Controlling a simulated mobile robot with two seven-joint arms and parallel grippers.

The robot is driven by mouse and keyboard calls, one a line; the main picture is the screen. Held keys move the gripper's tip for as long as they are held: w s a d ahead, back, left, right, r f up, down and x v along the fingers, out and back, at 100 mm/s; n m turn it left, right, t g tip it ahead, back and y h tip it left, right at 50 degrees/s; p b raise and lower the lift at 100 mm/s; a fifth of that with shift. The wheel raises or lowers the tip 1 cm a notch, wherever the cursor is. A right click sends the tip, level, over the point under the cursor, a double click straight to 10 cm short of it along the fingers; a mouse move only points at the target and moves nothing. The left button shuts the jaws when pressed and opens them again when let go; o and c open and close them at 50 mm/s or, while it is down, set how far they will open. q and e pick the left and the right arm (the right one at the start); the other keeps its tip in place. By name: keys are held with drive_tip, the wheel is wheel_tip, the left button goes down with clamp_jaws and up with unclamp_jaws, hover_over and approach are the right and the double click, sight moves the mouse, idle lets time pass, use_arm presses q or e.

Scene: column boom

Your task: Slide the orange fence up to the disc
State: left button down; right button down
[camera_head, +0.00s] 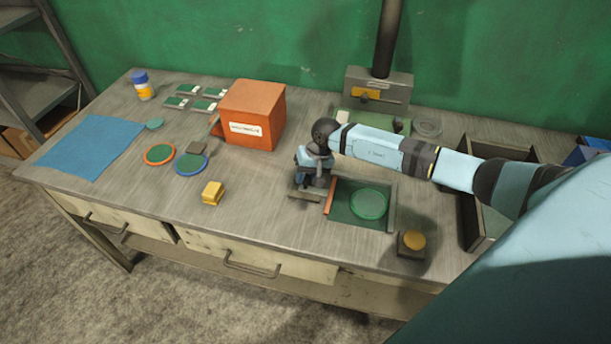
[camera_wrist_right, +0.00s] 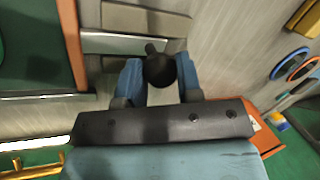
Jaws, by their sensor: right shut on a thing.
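The orange fence (camera_head: 330,196) is a thin upright strip at the left side of a dark green bed. The green disc (camera_head: 369,204) lies flat on that bed, to the right of the fence, with a gap between them. My right gripper (camera_head: 315,178) is just left of the fence. In the right wrist view, its blue fingers (camera_wrist_right: 160,82) are shut on a black knob (camera_wrist_right: 160,70) over a grey metal slide. The orange fence (camera_wrist_right: 72,45) runs beside the slide there. The left gripper is not in view.
An orange box (camera_head: 252,113) stands behind and left of my gripper. A yellow block (camera_head: 213,192) is in front left. A dark open tray (camera_head: 474,228) is further right. A column stand (camera_head: 378,88) rises behind.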

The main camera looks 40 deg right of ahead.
sight(320, 192)
drive_tip(key=s+d+b, duration=0.2)
drive_tip(key=s+d, duration=0.1)
drive_tip(key=s, duration=0.1)
drive_tip(key=shift+d+f+b, duration=0.1)
drive_tip(key=shift+d+b, duration=0.15)
drive_tip(key=shift+b, duration=0.05)
drive_tip(key=shift+s+d, duration=0.15)
drive_tip(key=shift+s, duration=0.05)
drive_tip(key=c, duration=0.8)
unclamp_jaws()
drive_tip(key=shift+r, duration=0.2)
drive_tip(key=b+v, duration=0.2)
drive_tip(key=v, duration=1.1)
drive_tip(key=shift+r, duration=0.4)
